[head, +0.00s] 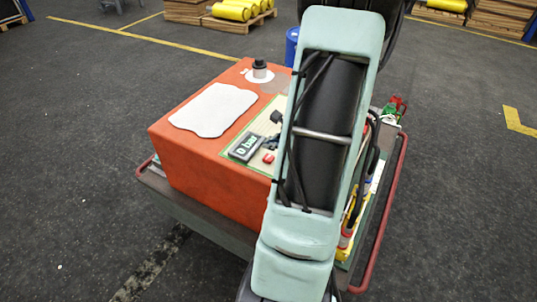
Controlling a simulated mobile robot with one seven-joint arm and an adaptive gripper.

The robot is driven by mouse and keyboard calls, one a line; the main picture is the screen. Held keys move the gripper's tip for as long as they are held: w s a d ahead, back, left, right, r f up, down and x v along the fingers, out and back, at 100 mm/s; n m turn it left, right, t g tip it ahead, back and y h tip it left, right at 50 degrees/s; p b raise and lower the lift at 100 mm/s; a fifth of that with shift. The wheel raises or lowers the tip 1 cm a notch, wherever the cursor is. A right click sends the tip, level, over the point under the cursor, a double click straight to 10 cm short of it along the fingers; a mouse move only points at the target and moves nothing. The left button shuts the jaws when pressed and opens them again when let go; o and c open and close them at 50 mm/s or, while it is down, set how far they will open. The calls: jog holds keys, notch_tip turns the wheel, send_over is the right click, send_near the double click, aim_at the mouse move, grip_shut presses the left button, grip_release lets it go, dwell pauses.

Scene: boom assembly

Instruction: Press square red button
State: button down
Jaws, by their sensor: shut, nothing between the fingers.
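A small red button (268,158) sits on the pale control panel on top of the orange box (195,165). It is too small to tell for sure that it is square. A dark display (245,148) with light characters lies just left of it on the panel. My arm crosses the picture from bottom to top, right of the button, and hides the right part of the panel. My gripper cannot be made out in this view.
The box stands on a cart with a red rail (388,215). A black knob (260,68) on a white disc and a blank white plate (213,110) are on the box. A blue barrel (292,46) stands behind. Open floor surrounds the cart.

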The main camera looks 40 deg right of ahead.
jog(key=shift+r+p, duration=0.7)
jog(key=shift+r, duration=0.65)
jog(key=shift+a, duration=0.1)
